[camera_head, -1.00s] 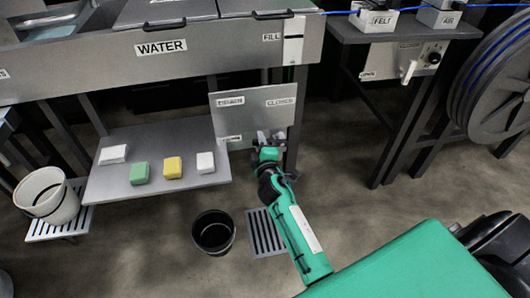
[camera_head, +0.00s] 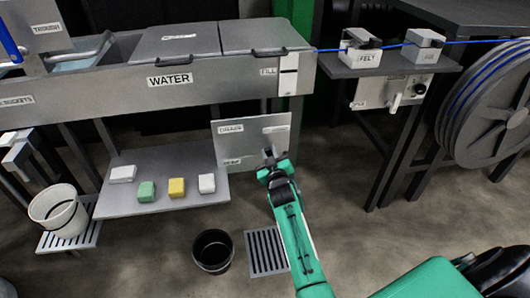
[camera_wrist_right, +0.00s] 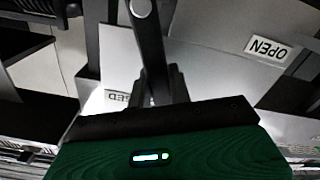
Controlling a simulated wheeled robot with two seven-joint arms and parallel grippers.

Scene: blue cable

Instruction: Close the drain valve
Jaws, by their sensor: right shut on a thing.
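The drain valve panel (camera_head: 227,146) is a grey plate with white labels below the WATER trough. My right gripper (camera_head: 269,155) is in front of the panel's right part. In the right wrist view, my right gripper (camera_wrist_right: 157,85) is shut on the grey valve lever (camera_wrist_right: 147,38), which runs up from between the fingers to a round end. An upside-down OPEN label (camera_wrist_right: 268,49) is to the right of the lever. A partly covered label ending in "SED" (camera_wrist_right: 117,97) is to its left, close to the fingers. The lever is mostly hidden in the head view. My left gripper is not in view.
A shelf (camera_head: 150,201) with several small blocks is left of the panel. A black bucket (camera_head: 212,251) and a floor grate (camera_head: 265,253) are below. A white bucket (camera_head: 58,211) stands at left. A side table (camera_head: 385,65) and cable reel (camera_head: 490,110) are at right.

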